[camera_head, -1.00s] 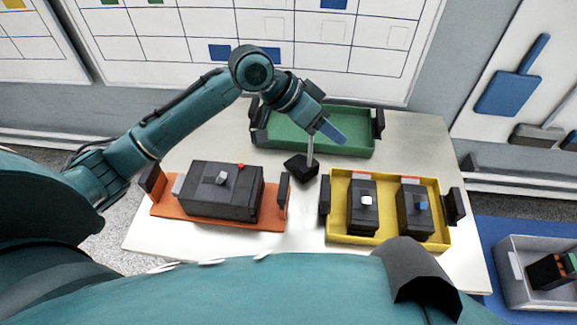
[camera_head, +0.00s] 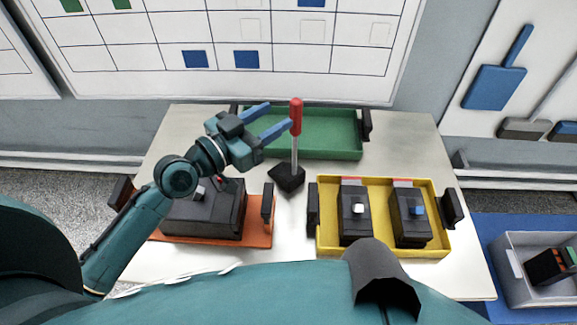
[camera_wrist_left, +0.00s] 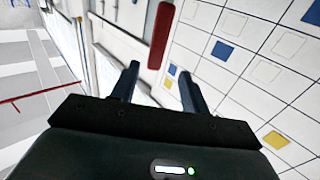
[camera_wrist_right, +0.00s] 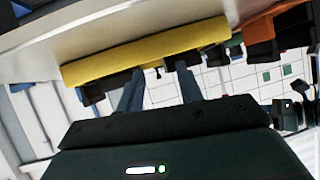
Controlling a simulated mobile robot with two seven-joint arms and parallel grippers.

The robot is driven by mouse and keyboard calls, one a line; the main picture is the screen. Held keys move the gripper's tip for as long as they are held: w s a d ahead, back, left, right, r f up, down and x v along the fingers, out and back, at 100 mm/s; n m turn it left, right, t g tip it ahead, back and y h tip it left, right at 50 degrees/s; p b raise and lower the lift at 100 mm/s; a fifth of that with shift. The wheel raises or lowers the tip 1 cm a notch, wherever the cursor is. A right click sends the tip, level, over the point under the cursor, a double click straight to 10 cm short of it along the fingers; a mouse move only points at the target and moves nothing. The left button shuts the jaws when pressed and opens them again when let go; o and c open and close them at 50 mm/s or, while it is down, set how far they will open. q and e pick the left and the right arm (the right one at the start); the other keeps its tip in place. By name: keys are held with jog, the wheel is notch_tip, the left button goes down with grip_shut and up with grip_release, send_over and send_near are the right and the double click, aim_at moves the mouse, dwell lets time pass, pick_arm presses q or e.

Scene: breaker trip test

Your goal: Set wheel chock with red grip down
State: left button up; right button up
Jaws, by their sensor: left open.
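The wheel chock (camera_head: 288,178) is a black block standing on the white table, with a thin upright rod topped by a red grip (camera_head: 296,117). The grip points up. My left gripper (camera_head: 281,115) is open, with its blue fingers apart just left of the grip and not closed on it. In the left wrist view the red grip (camera_wrist_left: 160,35) shows beyond and between the two fingertips. My right gripper (camera_wrist_right: 160,70) shows only in its own wrist view, with fingers apart, empty, below the yellow tray's edge (camera_wrist_right: 145,54).
A green tray (camera_head: 335,146) lies behind the chock. A yellow tray (camera_head: 375,246) with two black breakers is to its right. An orange tray (camera_head: 258,236) with a black breaker is at left, partly behind my left arm. A grey bin (camera_head: 510,268) stands far right.

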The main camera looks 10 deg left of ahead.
aim_at(291, 109)
pick_arm(q)
jog(key=x, duration=0.3)
jog(key=p+x, duration=0.1)
jog(key=x, duration=0.3)
jog(key=shift+s+d+r+p, duration=0.15)
jog(key=shift+d+r+p, duration=0.05)
jog(key=shift+d+p, duration=0.15)
jog(key=shift+w+d+f, duration=0.1)
jog(key=shift+w+d, duration=0.2)
jog(key=shift+w, duration=0.1)
grip_shut()
dwell(0.6)
jog(key=shift+r, duration=0.25)
